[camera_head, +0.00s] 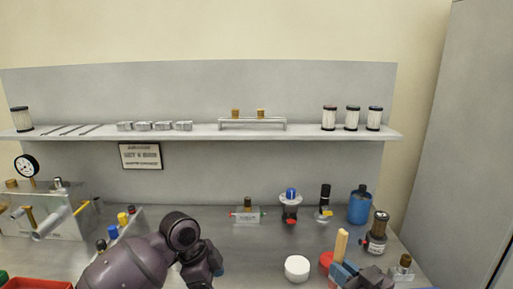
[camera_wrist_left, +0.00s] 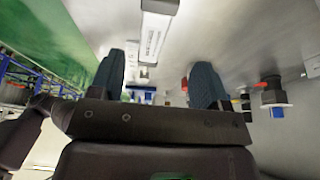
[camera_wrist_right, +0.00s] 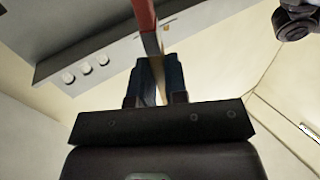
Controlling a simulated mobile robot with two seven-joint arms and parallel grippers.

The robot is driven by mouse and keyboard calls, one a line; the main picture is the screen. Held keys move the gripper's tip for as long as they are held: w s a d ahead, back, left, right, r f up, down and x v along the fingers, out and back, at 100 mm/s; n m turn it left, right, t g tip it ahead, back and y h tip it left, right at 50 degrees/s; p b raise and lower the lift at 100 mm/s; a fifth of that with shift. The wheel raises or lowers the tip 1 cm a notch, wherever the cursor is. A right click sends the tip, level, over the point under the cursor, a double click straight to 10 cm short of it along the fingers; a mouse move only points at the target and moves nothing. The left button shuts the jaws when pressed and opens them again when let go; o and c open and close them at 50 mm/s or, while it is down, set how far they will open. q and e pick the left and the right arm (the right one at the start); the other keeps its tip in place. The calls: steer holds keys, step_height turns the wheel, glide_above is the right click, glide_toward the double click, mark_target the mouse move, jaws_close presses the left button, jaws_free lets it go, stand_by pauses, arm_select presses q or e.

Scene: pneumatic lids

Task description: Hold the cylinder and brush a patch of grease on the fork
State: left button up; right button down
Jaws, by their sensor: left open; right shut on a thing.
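My right gripper (camera_head: 347,274) is shut on a wooden stick with a red part, likely the brush (camera_head: 341,245). In the right wrist view the wood (camera_wrist_right: 159,78) runs between the closed fingers (camera_wrist_right: 157,80), and the red part (camera_wrist_right: 143,14) extends past them. My left gripper (camera_wrist_left: 160,85) is open with nothing between its fingers; in the head view its fingertips are not clear behind my arm. A silver cylinder (camera_head: 50,222) lies tilted at the far left of the bench, apart from both grippers. I cannot make out the fork or any grease.
A white round tub (camera_head: 297,267) stands left of my right gripper. A blue bottle (camera_head: 360,206) and small fittings stand behind. The shelf (camera_head: 210,133) bears filters and blocks. A red tray (camera_head: 38,284) is at front left.

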arm_select(q)
steer(key=shift+s+d+f, duration=0.2)
steer(key=shift+s+f, duration=0.1)
steer(key=shift+f, duration=0.15)
steer(key=shift+x, duration=4.25)
steer(key=shift+p, duration=0.75)
steer(key=shift+c, duration=0.4)
steer(key=c, duration=0.8)
steer(key=shift+s+f, duration=0.15)
steer(key=shift+f, duration=0.1)
